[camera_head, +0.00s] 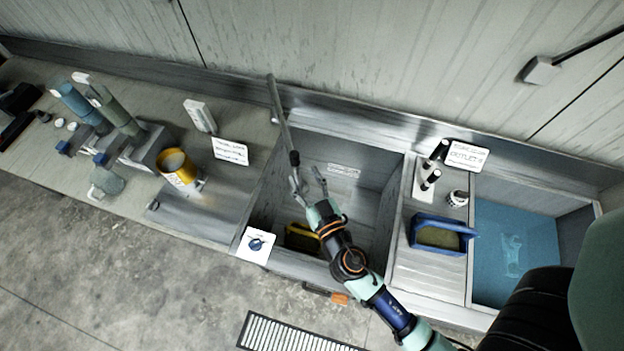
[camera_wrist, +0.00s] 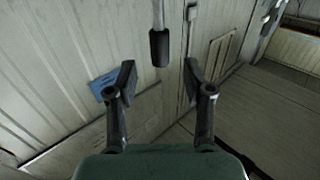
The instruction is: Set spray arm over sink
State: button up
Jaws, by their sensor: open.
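The spray arm (camera_head: 283,117) is a thin grey tube that rises from the back wall side and ends in a dark tip over the left part of the sink (camera_head: 375,185). My gripper (camera_head: 308,176) is open above this sink, close to the tip in the head view. In the wrist view, the spray arm's dark tip (camera_wrist: 159,48) shows between and beyond the two open fingers of my gripper (camera_wrist: 159,78). Nothing is between the fingertips, and I cannot tell the exact gap to the tip.
A yellow container (camera_head: 302,238) sits in the sink. A blue-rimmed tray (camera_head: 441,235) and black-topped bottles (camera_head: 431,180) stand on the divider before a water-filled basin (camera_head: 520,245). A yellow cup (camera_head: 179,168) and teal cylinders (camera_head: 78,103) stand on the left counter.

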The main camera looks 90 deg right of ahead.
jog(key=v, duration=0.4)
jog(key=shift+s+a, duration=0.15)
jog(key=shift+a, duration=0.25)
jog(key=w+a+r+n+t+y+p, duration=0.1)
jog(key=w+a+r+y, duration=0.1)
jog(key=w+r, duration=0.45)
jog(key=w+a+r+t+y, duration=0.1)
jog(key=w+a+r+y, duration=0.15)
jog(key=w, duration=0.75)
jog(key=w+a+r+n+t+y, duration=0.1)
jog(key=w+a+r+n+y, duration=0.1)
jog(key=a, duration=0.6)
jog(key=w+a+r+n+t+y, duration=0.2)
jog(key=w+a+n+y, duration=0.3)
jog(key=a, duration=0.4)
jog(key=w+a+r+n+t+y+p, duration=0.1)
jog(key=w+a+r+n+y, duration=0.2)
jog(key=a, duration=0.6)
jog(key=n+y, duration=0.2)
jog(key=shift+w+r+n, duration=0.15)
jog(key=shift+r+n, duration=0.2)
jog(key=shift+n, duration=0.05)
